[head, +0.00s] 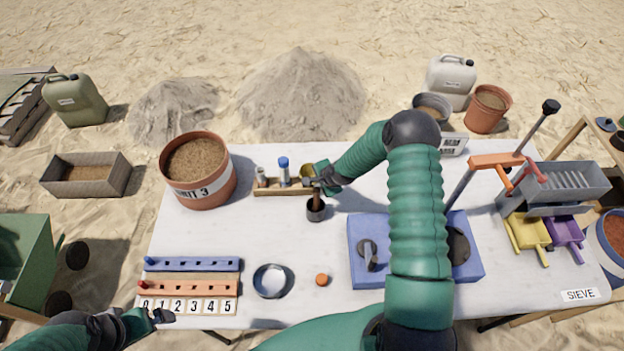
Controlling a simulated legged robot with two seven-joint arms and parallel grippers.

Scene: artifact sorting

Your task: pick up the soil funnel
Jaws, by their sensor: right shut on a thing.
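The soil funnel looks like the small brass-coloured piece (307,170) at the right end of the wooden rack (283,190). My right gripper (318,183) is at that end of the rack, shut on the funnel's near side; its fingers hide part of it. I cannot tell whether the funnel is clear of the rack. A brown upright piece in a small black cup (316,210) stands just below the gripper. My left gripper (160,316) is low over the table's front left edge, away from the rack; its jaw opening is too small to tell.
A blue-capped vial (284,168) and a clear vial (261,176) stand in the rack. A terracotta soil pot (199,165) is left of it. A blue tray (357,262) lies under my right arm. The sieve (566,185) is at right.

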